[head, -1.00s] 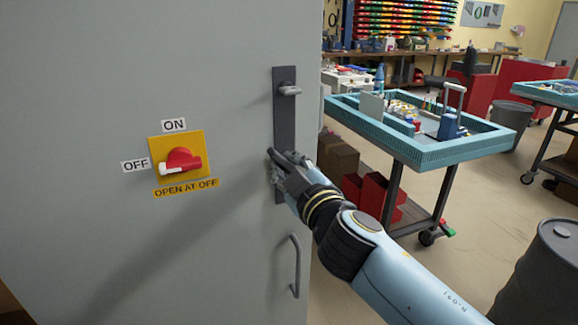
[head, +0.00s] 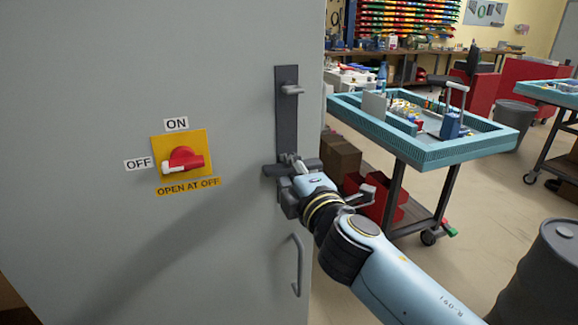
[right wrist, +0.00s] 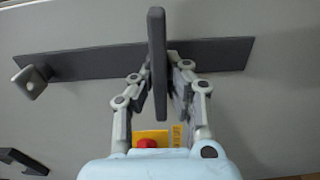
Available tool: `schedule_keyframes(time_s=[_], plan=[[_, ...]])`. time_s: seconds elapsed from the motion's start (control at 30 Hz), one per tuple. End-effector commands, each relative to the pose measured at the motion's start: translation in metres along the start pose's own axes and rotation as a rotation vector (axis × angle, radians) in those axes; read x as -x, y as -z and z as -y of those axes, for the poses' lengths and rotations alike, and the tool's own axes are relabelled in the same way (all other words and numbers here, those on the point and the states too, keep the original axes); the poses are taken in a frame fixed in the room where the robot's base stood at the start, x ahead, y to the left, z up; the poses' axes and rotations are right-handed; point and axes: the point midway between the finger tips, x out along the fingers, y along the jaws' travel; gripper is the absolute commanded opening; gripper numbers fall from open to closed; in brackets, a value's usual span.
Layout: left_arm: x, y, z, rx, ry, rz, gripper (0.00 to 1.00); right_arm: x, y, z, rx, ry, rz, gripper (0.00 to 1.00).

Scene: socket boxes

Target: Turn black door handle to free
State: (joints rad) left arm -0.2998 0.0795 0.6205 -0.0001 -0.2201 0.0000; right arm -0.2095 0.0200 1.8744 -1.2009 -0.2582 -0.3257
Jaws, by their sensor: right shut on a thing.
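The black door handle (head: 270,170) lies about level across the lower part of a dark upright plate (head: 286,120) on the grey cabinet door. My right gripper (head: 289,174) is at the handle and partly hides it in the head view. In the right wrist view the handle (right wrist: 157,50) stands crosswise to the plate (right wrist: 222,55), and the fingers of my right gripper (right wrist: 160,88) are shut on it from both sides. My left gripper is not in view.
A red rotary switch (head: 183,160) on a yellow plate sits left on the door, its lever near OFF. A small grey knob (head: 292,89) is on the upper plate and a pull handle (head: 296,265) below. A blue-topped cart (head: 430,150) and a barrel (head: 545,275) stand right.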

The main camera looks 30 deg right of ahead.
Motion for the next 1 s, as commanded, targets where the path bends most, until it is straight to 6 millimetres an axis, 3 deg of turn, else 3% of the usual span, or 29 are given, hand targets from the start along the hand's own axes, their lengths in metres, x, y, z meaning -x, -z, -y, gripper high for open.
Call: schedule_keyframes(time_s=[0.63,0.67,0.83,1.0], plan=[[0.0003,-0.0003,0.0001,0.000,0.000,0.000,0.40,0.0002,0.0001,0.0013,0.054,0.001,-0.001,0.00],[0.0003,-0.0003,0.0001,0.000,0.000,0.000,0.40,0.0002,0.0001,0.0013,0.054,0.001,-0.001,0.10],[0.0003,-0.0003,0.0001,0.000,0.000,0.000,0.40,0.0001,0.0001,0.0012,0.052,0.001,-0.001,0.33],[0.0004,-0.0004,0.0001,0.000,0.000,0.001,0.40,0.0001,0.0000,0.0009,0.052,0.001,-0.001,0.36]])
